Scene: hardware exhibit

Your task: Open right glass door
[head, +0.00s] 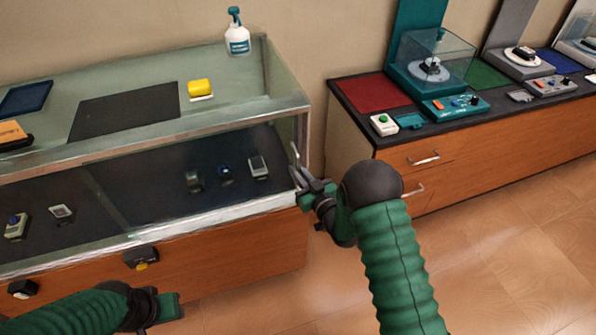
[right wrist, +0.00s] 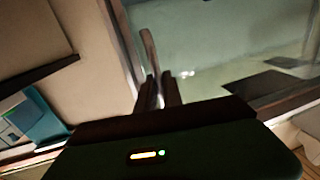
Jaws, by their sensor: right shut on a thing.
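The right glass door (head: 215,155) is the clear front pane on the right half of the display case; it looks closed, though its edges are hard to make out. A slim metal handle (head: 295,152) stands upright at its right end and also shows in the right wrist view (right wrist: 149,48). My right gripper (head: 299,178) is at this handle, its fingers shut on the lower part; the fingers also show in the right wrist view (right wrist: 160,90). My left gripper (head: 158,306) is low in front of the case, its fingertips not clear.
Several small devices sit behind the glass. A spray bottle (head: 237,36) and a yellow sponge (head: 199,88) stand on the case top. A black lock (head: 141,257) is on the wooden front. A counter with exhibits (head: 450,145) stands right; floor in front is open.

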